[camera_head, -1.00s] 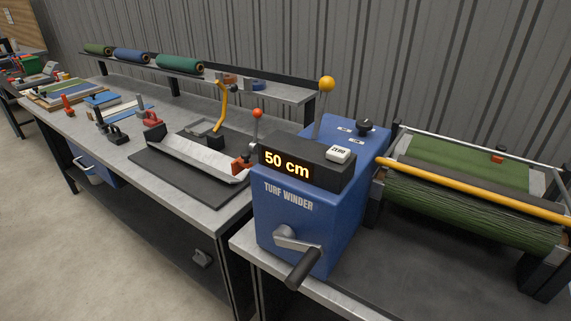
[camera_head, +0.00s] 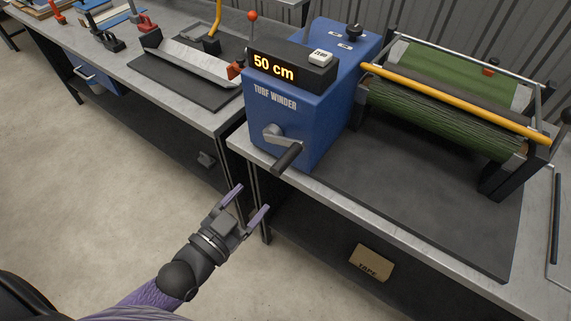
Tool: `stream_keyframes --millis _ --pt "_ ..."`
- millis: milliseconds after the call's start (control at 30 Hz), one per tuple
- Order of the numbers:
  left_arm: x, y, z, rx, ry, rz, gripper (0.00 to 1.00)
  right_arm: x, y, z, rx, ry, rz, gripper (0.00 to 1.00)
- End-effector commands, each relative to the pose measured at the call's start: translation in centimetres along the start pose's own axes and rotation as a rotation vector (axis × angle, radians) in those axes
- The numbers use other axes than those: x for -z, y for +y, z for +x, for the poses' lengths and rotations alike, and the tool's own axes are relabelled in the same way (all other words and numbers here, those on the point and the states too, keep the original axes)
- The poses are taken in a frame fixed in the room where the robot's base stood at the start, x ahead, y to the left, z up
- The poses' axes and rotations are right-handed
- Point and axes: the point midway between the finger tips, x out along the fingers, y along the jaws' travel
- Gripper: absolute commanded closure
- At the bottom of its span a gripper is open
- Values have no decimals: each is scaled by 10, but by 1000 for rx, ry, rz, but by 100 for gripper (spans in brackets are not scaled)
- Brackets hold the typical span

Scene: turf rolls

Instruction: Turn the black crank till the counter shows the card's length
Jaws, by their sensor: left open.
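The black crank handle (camera_head: 287,157) sits on a silver arm on the front of the blue turf winder (camera_head: 313,105). The handle points down and to the right of its hub. The counter (camera_head: 273,66) on top reads "50 cm" in orange. No card with a length can be made out. The green turf roll (camera_head: 440,125) lies in the frame right of the winder. My left gripper (camera_head: 253,200) is open and empty, below and left of the crank handle, apart from it, in front of the table's edge. My right gripper is not in view.
A ZERO button (camera_head: 320,56) and a black knob (camera_head: 354,31) are on the winder's top. A yellow bar (camera_head: 455,103) crosses above the turf. A TAPE box (camera_head: 371,263) sits on the lower shelf. The floor at left is clear.

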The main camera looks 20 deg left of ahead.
Motion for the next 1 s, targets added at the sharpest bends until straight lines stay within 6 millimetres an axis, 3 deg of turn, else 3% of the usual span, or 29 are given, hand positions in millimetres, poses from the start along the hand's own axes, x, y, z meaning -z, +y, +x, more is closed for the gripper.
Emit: stream_keyframes --millis 400,567,800,1000 --pt "0 1 83 0 7 0 27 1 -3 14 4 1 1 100" --pt "0 0 96 0 4 0 27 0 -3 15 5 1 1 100" --pt "1 1 97 -1 3 0 27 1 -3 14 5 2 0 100" --pt "0 0 97 -1 3 0 67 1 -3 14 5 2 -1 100"
